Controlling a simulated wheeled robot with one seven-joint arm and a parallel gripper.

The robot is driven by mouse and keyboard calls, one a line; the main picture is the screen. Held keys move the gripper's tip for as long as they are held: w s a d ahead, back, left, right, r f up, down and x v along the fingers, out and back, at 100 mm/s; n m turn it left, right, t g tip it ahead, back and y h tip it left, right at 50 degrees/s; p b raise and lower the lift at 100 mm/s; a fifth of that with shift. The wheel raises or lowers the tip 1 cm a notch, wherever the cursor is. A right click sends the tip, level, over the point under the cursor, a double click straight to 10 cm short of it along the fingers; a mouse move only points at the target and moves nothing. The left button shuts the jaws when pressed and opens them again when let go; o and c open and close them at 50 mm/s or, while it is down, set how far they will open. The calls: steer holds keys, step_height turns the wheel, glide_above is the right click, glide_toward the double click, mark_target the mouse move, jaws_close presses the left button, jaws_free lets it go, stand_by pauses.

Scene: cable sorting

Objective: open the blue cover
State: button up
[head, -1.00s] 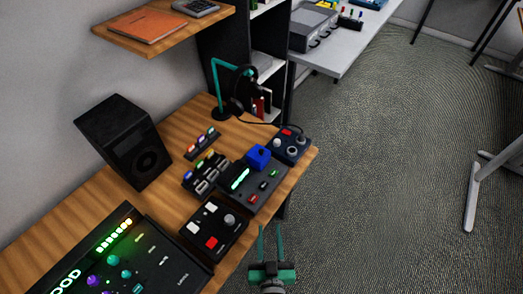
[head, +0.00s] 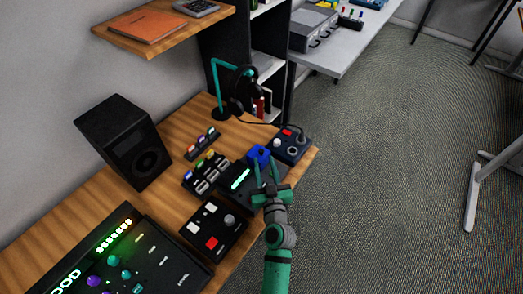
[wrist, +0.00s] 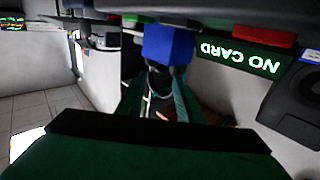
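The blue cover (head: 259,153) is a small blue block on a dark control box (head: 238,184) with a lit green display. In the head view my gripper (head: 266,164) is over this box, with its fingertips close to the cover and partly in front of it. In the wrist view the blue cover (wrist: 169,44) is just past the fingertips of my gripper (wrist: 160,80). The two fingers are apart with nothing held between them. I cannot tell whether a fingertip touches the cover. The cover looks closed.
Beside the box are a dark panel (head: 212,230) with white and red buttons, a joystick box (head: 291,145), and a rack of small switches (head: 206,172).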

mark_target(262, 153)
steer(key=w, duration=0.4)
steer(key=w+a, duration=0.1)
steer(key=w, duration=0.1)
steer(key=shift+w, duration=0.3)
steer(key=shift+c, duration=0.2)
jaws_close()
